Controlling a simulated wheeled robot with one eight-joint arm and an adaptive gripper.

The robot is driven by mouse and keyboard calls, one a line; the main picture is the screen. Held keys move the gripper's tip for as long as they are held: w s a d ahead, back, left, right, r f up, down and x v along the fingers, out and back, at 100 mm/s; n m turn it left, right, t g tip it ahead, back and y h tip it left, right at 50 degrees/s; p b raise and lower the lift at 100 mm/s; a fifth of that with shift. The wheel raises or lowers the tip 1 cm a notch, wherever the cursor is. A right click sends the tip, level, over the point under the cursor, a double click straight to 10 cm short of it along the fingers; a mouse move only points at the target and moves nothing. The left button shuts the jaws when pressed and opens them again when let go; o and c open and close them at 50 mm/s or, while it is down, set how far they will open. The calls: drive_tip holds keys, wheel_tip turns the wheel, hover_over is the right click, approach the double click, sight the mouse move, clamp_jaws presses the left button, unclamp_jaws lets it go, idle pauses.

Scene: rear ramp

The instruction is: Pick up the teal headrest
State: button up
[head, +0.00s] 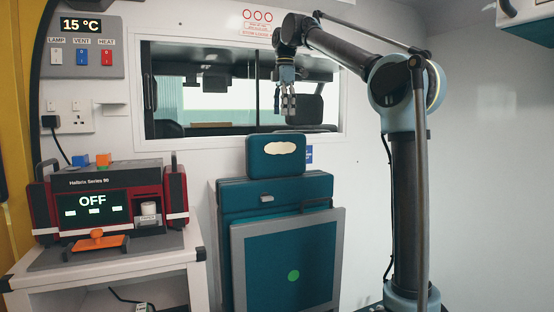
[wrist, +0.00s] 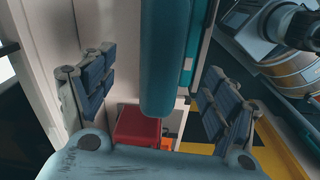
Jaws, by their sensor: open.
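The teal headrest (head: 276,165), a rounded block with a pale oval patch, sits upright on top of the teal folded seat (head: 232,199) in the head view. My gripper (head: 288,115) hangs above it, pointing down, with a visible gap between fingertips and headrest. In the wrist view the headrest (wrist: 166,62) appears edge-on as a long teal shape, in line with the space between the two spread, blue-padded fingers. The fingers are open and hold nothing. The headrest's lower edge, where it meets the seat, is not clear.
A red-and-black device (head: 106,201) showing OFF stands on a white cabinet (head: 187,264) at left, with small blue and orange blocks on top. An orange object (head: 97,240) lies before it. A window (head: 200,130) is behind the gripper. Bare wall lies right of my arm.

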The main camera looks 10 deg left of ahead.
drive_tip(key=a, duration=0.1)
drive_tip(key=a+r+n, duration=0.1)
drive_tip(key=shift+s+a+r+n, duration=0.2)
drive_tip(key=shift+s+a+n, duration=0.1)
drive_tip(key=shift+s, duration=0.1)
hover_over(277, 153)
drive_tip(key=w, duration=0.4)
drive_tip(key=f, duration=1.1)
drive_tip(key=shift+a+f, duration=0.3)
drive_tip(key=shift+a, duration=0.05)
drive_tip(key=shift+s+f, duration=0.15)
drive_tip(key=shift+f, duration=2.7)
drive_tip(key=c, duration=1.3)
